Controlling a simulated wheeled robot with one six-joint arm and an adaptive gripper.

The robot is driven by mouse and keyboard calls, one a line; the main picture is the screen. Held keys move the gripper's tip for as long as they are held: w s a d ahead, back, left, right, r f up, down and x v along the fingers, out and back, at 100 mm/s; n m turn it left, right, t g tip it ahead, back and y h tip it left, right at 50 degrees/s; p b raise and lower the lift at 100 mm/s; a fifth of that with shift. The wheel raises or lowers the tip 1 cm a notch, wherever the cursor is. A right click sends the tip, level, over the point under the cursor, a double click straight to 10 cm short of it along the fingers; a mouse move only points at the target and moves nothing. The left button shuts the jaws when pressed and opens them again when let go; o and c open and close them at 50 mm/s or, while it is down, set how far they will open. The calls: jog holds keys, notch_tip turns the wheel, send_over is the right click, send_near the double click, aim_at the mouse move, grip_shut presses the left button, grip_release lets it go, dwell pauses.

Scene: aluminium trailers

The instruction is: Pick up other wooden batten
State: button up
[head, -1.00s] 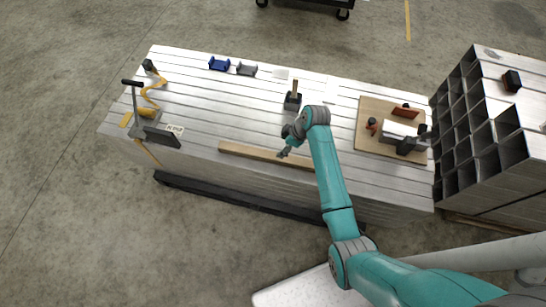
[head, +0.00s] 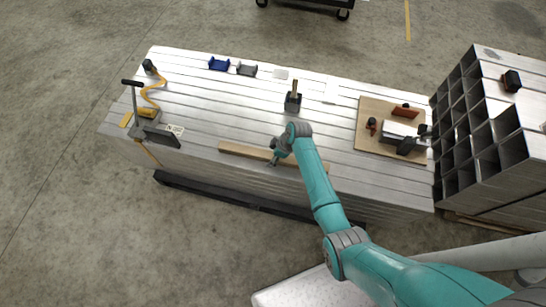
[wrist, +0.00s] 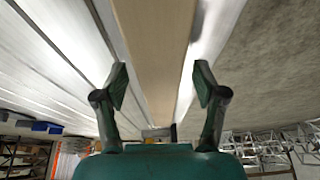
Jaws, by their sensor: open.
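A long pale wooden batten (head: 240,150) lies along the front edge of the aluminium stack (head: 230,112). My gripper (head: 273,162) is at the batten's middle, and my wrist hides part of the batten. In the wrist view the batten (wrist: 155,45) runs lengthwise between the two fingers of my gripper (wrist: 161,88). The fingers are apart, one on each side of it, and I see no contact. The height of the fingertips over the batten is hard to tell.
A dark mallet-like tool (head: 293,101) stands behind my wrist. A wooden board (head: 365,140) with tools lies to the right. A clamp-like tool with a yellow cable (head: 150,113) is at the left. A stack of square tubes (head: 490,120) stands at the far right.

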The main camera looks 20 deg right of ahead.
grip_shut()
jog(key=shift+r, duration=0.1)
